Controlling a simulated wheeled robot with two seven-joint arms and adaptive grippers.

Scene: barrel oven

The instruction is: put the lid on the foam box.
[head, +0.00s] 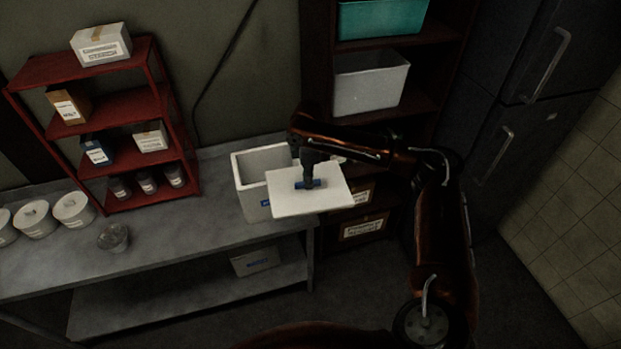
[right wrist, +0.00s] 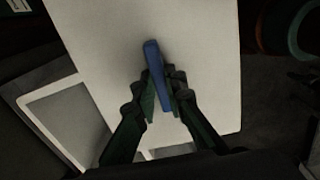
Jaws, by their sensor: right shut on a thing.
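The white lid (head: 318,203) is a flat square slab with a blue handle (head: 308,184) on top. My right gripper (head: 309,182) is shut on that handle and holds the lid up, roughly level. The handle between my fingers also shows in the right wrist view (right wrist: 154,68). The white foam box (head: 253,200) stands open on the grey bench at its right end. The lid is to the right of the box and hides part of its front right side. The box's rim (right wrist: 40,103) shows beside the lid in the right wrist view. My left gripper is not in view.
The grey bench (head: 170,235) has several white tubs (head: 73,209) and a small clear container (head: 113,237) at its left. A red shelf (head: 110,103) with boxes and jars stands at the back. A dark shelf unit with bins (head: 369,88) is behind my right arm.

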